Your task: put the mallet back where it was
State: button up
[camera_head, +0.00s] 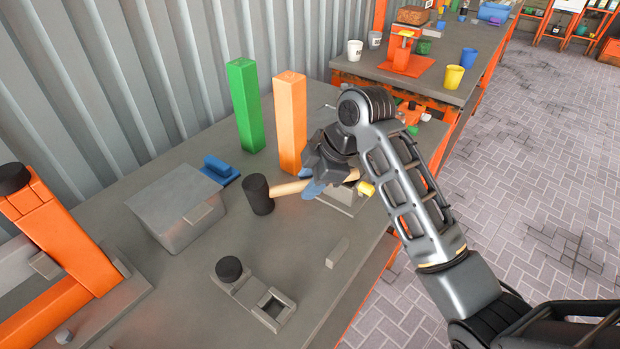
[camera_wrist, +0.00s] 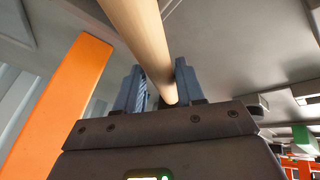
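The mallet has a black cylindrical head (camera_head: 257,194) and a pale wooden handle (camera_head: 290,188). In the head view the head is to the left of my gripper (camera_head: 316,186), over the grey bench, with the handle running right into the fingers. I cannot tell whether the head touches the bench. In the wrist view the handle (camera_wrist: 148,45) runs between the two blue fingers of my gripper (camera_wrist: 160,88), which are closed on it. My arm hides the far end of the handle in the head view.
A green post (camera_head: 246,106) and an orange post (camera_head: 290,124) stand behind my gripper. A grey box (camera_head: 178,208), a blue tool (camera_head: 221,170) and a grey block with a square opening (camera_head: 272,304) are on the bench (camera_head: 225,335). A second bench (camera_head: 450,92) carries cups.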

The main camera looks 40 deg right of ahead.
jog(key=shift+o, duration=1.4)
jog(key=shift+r, duration=0.1)
jog(key=shift+s+d+r, duration=0.1)
jog(key=shift+r, duration=0.55)
jog(key=p+v, duration=0.2)
jog(key=v, duration=0.9)
jog(key=shift+r, duration=0.2)
jog(key=shift+s, duration=0.1)
